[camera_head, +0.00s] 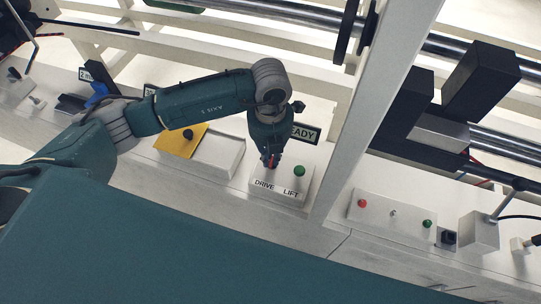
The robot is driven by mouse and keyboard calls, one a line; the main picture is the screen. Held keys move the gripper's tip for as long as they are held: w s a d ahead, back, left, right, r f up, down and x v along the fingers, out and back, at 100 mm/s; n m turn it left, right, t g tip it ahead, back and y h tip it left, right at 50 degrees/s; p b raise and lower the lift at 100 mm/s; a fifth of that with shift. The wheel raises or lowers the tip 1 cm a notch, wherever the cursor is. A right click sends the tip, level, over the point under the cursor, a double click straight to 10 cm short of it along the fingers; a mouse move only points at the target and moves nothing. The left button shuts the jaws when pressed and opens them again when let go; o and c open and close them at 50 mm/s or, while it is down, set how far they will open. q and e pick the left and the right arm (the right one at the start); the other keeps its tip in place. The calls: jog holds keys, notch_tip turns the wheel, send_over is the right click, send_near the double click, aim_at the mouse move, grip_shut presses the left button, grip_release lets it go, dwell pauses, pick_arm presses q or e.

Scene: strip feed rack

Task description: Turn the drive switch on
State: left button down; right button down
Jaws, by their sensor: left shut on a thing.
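My left gripper (272,158) reaches down to the white control box (285,185) marked DRIVE and LIFT. Its fingers are shut on the drive switch, just above the DRIVE label (264,184). The fingers hide most of the switch, and only a small reddish bit shows between them. I cannot tell which way the switch is set. A green button (299,171) sits to the right on the same box, above the word LIFT. My right gripper is not in view.
A dark sign ending in EADY (305,133) stands behind the box, partly covered by my arm. A white upright post (352,130) rises close to its right. Further right is another panel (385,222) with red and green buttons. A yellow plate (180,140) lies left.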

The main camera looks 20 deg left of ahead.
pick_arm(q)
jog(key=shift+w+r, duration=0.1)
jog(key=shift+w, duration=0.05)
jog(key=c, duration=1.8)
grip_release()
jog(key=shift+o, duration=0.2)
notch_tip(320, 180, up, 12)
